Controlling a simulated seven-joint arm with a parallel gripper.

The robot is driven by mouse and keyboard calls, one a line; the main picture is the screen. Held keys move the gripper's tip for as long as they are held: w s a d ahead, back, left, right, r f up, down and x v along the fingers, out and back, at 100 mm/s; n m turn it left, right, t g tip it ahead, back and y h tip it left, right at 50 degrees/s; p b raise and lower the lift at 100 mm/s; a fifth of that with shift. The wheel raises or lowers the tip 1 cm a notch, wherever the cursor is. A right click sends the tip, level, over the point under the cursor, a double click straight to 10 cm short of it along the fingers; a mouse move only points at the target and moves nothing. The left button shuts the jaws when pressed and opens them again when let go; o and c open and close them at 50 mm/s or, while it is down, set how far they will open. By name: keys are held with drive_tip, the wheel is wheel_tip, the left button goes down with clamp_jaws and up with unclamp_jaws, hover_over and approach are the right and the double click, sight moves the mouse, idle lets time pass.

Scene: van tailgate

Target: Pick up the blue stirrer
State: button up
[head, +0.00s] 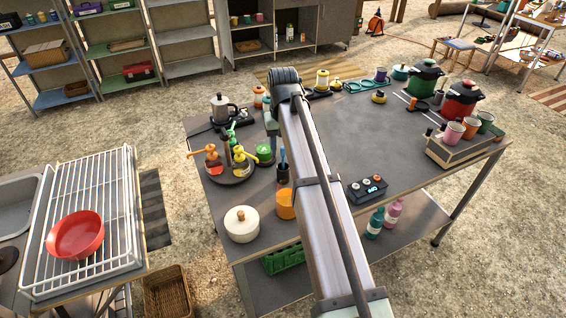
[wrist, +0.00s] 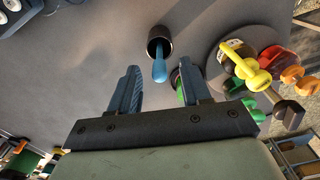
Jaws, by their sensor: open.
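The blue stirrer (wrist: 159,70) stands in a small dark cup (wrist: 160,38) in the wrist view, its blue end sticking out of the cup's mouth. In the head view the stirrer (head: 283,157) shows above the cup (head: 283,176), left of my arm. My gripper (wrist: 163,84) is open and empty, its two blue-grey fingers spread on either side of the stirrer's end in the picture. I cannot tell the remaining distance to it. In the head view my arm hides the fingertips.
A round tray (head: 232,176) with orange, yellow and green pump bottles stands left of the cup. A green-topped jar (head: 264,154) is close by; an orange cup (head: 286,204) and a white lidded pot (head: 241,224) stand nearer. A control box (head: 368,189) lies right of my arm.

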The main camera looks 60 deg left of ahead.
sight(283, 157)
drive_tip(key=shift+f, duration=2.4)
clamp_jaws()
